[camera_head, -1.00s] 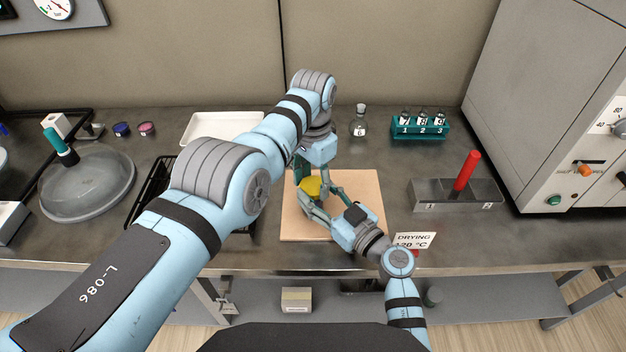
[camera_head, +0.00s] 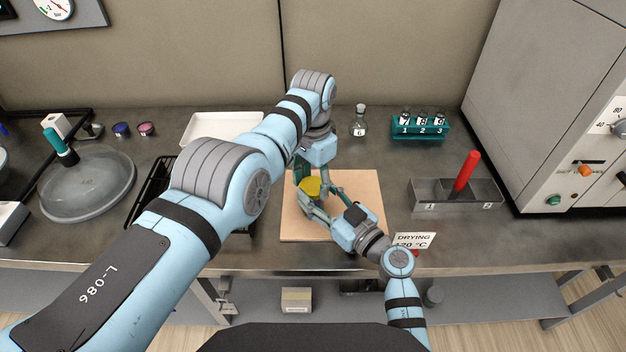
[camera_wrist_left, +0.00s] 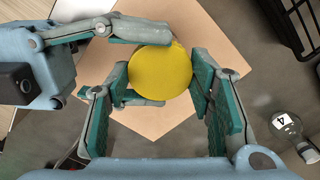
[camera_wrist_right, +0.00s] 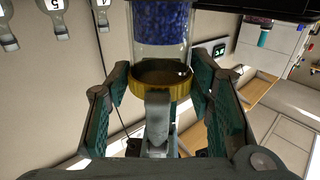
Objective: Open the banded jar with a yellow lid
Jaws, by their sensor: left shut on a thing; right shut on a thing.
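The yellow lid (camera_head: 312,188) is on the jar over the beige board (camera_head: 365,215); it fills the middle of the left wrist view (camera_wrist_left: 160,72). The right wrist view shows the clear jar (camera_wrist_right: 160,50) with blue contents beyond the lid's yellow rim (camera_wrist_right: 165,92). My left gripper (camera_wrist_left: 160,66) reaches down from above and is shut on the lid, one finger on each side. My right gripper (camera_wrist_right: 160,68) comes from the side and is shut on the jar. The jar's body is mostly hidden in the head view; I cannot tell whether its base touches the board.
A white tray (camera_head: 215,127), a stoppered flask (camera_head: 359,122) and a teal vial rack (camera_head: 420,128) stand behind. A grey bin with a red handle (camera_head: 466,170) is to the right. A black rack (camera_head: 150,190) and a grey dome (camera_head: 88,183) are left.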

